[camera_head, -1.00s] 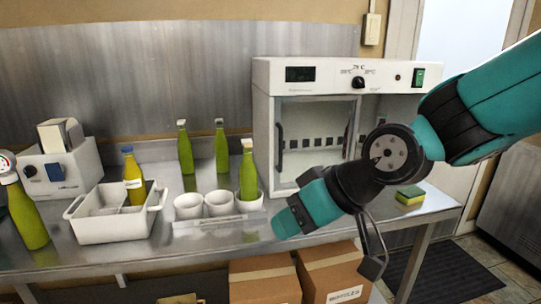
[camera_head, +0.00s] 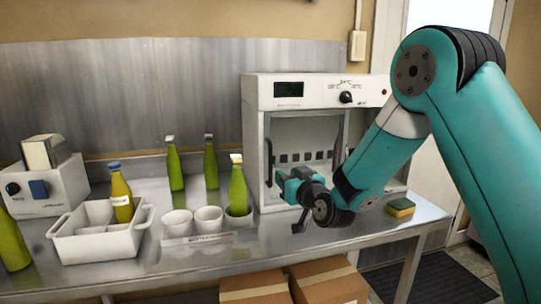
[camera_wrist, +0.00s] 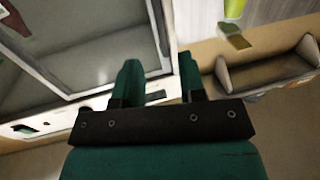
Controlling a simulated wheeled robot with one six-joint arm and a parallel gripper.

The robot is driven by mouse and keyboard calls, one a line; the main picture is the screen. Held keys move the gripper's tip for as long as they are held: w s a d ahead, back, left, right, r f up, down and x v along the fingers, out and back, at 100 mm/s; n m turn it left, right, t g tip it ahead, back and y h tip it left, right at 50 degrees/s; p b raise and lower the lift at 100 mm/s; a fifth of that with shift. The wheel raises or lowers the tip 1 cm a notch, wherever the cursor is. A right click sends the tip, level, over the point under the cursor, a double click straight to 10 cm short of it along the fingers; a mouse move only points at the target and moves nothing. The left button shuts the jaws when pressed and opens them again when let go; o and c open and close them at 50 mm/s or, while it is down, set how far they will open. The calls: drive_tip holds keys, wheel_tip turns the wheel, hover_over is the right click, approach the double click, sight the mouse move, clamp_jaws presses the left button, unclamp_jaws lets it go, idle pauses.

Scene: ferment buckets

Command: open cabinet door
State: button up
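The white cabinet (camera_head: 257,95) stands at the back right of the steel bench. Its glass-fronted door (camera_head: 310,130) looks shut, with a dark vertical handle (camera_head: 268,162) along the left edge. My gripper (camera_head: 289,183) is in front of the door's lower left part, to the right of the handle's lower end. In the wrist view my gripper's two teal fingers (camera_wrist: 158,72) stand apart with no object seen between them. The door glass and its pale frame (camera_wrist: 120,80) fill the left of that view. Whether the fingers touch the door cannot be told.
Cups in a white tray (camera_head: 208,240) and green bottles (camera_head: 238,188) stand left of the cabinet. A sponge (camera_head: 400,207) lies at the right. Cardboard boxes (camera_head: 330,283) sit below the bench.

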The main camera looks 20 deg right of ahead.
sight(271, 164)
drive_tip(key=w+p, duration=0.1)
drive_tip(key=w, duration=0.2)
drive_tip(key=w+a+p, duration=0.1)
drive_tip(key=w, duration=0.3)
drive_tip(key=w+a+p, duration=0.1)
drive_tip(key=w, duration=0.2)
drive_tip(key=shift+w, duration=0.25)
clamp_jaws()
